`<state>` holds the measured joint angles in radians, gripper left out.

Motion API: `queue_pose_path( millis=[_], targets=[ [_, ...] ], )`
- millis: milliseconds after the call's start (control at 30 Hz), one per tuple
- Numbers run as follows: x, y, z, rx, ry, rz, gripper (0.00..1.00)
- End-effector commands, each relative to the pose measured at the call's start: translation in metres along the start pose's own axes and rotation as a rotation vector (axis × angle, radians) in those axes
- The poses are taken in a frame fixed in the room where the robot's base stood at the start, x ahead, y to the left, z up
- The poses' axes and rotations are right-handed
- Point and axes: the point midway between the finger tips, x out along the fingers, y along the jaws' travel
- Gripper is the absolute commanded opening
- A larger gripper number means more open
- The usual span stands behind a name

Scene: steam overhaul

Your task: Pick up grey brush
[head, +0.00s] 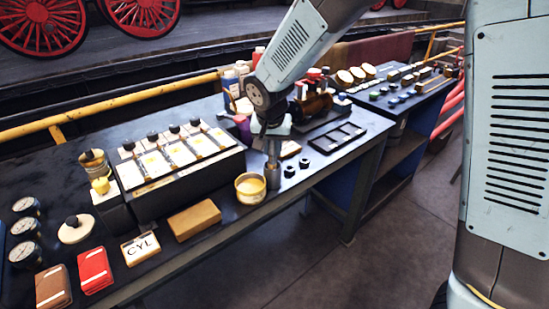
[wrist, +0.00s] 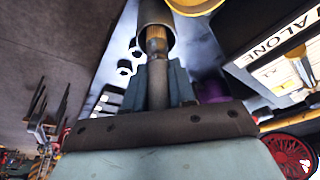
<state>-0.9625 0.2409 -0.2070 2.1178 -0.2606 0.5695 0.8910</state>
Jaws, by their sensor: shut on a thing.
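My gripper (head: 273,143) is over the front edge of the dark workbench, pointing down. In the wrist view my gripper (wrist: 158,88) is shut on the grey handle of the brush (wrist: 157,80). Below the handle a copper-brown part of the brush shows, and its far end goes into a grey cylindrical cup (wrist: 150,12). In the head view the cup (head: 272,177) stands on the bench directly below my gripper, and the brush is mostly hidden there.
A yellow tin (head: 250,189) stands close left of the cup. A black case with pale cards (head: 178,168) and a brown block (head: 194,220) are further left. A black tray (head: 338,137) lies behind right.

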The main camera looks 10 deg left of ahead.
Motion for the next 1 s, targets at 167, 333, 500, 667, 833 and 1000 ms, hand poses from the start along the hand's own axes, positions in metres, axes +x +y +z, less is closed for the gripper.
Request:
queue_pose_path(
  millis=[167,333,500,667,833,1000],
  targets=[
    [-0.013,-0.001,-0.004,0.001,0.003,-0.003,0.00],
    [-0.041,0.000,-0.014,0.001,0.004,-0.004,0.00],
    [-0.070,-0.001,-0.022,0.001,0.003,-0.003,0.00],
    [-0.088,0.000,-0.028,0.001,0.002,-0.002,0.00],
    [-0.095,0.000,-0.029,0.000,0.000,0.000,0.00],
    [-0.096,0.000,-0.029,0.000,0.000,0.000,0.00]
  ],
)
